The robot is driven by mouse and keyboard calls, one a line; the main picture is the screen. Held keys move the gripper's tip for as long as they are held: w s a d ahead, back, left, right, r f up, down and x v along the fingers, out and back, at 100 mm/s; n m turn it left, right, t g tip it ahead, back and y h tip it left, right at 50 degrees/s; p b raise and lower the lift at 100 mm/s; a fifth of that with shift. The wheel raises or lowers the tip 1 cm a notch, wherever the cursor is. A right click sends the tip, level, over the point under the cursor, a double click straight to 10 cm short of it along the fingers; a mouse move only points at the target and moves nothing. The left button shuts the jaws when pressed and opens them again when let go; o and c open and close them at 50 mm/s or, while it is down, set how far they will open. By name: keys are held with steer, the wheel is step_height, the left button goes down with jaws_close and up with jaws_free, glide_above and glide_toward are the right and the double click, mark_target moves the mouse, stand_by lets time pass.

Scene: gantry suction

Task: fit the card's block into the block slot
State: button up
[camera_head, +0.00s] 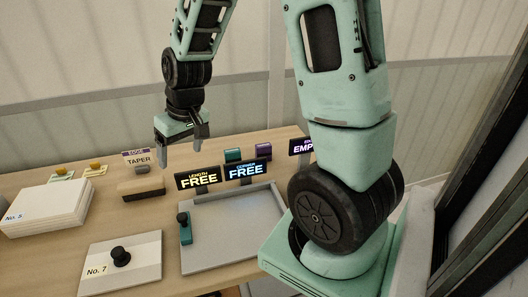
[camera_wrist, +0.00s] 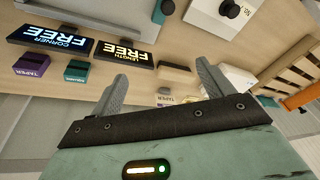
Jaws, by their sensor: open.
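The card (camera_head: 136,158) reads "EDGE TAPER" and stands upright behind a beige-and-grey block (camera_head: 142,188) on the left half of the table. The wrist view shows the card (camera_wrist: 188,100) partly behind my gripper. A purple block (camera_head: 263,151) and a teal block (camera_head: 233,155) stand behind the signs. In the wrist view, the label on the purple block (camera_wrist: 32,65) appears to read "TAPER"; the label on the teal block (camera_wrist: 77,71) is too small to read surely. My gripper (camera_head: 182,144) is open and empty, above the table behind the signs. I cannot make out the block slot.
Two lit signs read "LENGTH FREE" (camera_head: 198,180) and "CORNER FREE" (camera_head: 247,170). A grey tray (camera_head: 235,240) with a teal, black-knobbed piece (camera_head: 185,230) lies in front. A No. 7 plate (camera_head: 140,275) and white stack (camera_head: 50,208) are left. A partly hidden sign (camera_head: 301,147) starts "EMP".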

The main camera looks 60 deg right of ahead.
steer(key=d+f+m+h, duration=0.2)
steer(key=d+m, duration=0.2)
steer(key=d, duration=1.4)
steer(key=m+h+p, duration=0.1)
steer(key=m+h, duration=0.1)
steer(key=m, duration=0.1)
glide_toward(264, 145)
steer(key=shift+t, duration=0.3)
steer(key=p+x, duration=0.3)
steer(key=x, duration=0.2)
steer(key=shift+s+a+f, duration=0.1)
steer(key=shift+f, duration=0.05)
steer(key=shift+p+x, duration=1.75)
steer(key=shift+x, duration=0.9)
steer(key=shift+s, duration=0.1)
steer(key=c, duration=1.1)
